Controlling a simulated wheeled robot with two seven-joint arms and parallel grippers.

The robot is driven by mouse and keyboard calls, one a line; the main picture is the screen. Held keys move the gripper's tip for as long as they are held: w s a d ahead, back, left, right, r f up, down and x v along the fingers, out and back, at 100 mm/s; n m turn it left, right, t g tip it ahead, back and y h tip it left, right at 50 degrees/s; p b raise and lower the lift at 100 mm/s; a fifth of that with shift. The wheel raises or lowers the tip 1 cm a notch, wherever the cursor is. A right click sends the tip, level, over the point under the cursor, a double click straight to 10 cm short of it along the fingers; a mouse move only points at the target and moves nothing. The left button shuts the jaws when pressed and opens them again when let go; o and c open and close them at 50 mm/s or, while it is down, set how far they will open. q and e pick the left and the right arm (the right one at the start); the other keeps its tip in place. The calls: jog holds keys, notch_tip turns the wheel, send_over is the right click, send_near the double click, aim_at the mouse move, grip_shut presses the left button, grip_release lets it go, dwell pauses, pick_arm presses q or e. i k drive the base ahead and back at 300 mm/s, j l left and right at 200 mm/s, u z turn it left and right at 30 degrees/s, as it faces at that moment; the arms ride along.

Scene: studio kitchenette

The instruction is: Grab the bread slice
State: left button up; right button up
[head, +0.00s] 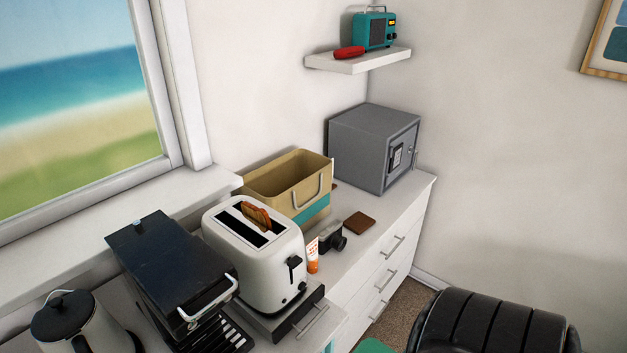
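A browned bread slice (257,215) stands upright in the far slot of the white toaster (262,267), its top edge sticking out above the slot. The near slot looks dark and empty. Neither of my grippers shows in the head view.
A dark contact grill (163,272) stands left of the toaster, with a kettle (72,322) at the lower left. Behind are an open tan box (284,182) and a grey safe (372,148). A camera (331,238), an orange-and-white tube (312,256) and a brown wallet-like item (359,222) lie to the right.

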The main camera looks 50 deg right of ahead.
aim_at(260, 214)
jog(key=z, duration=1.2)
jog(key=l, duration=0.2)
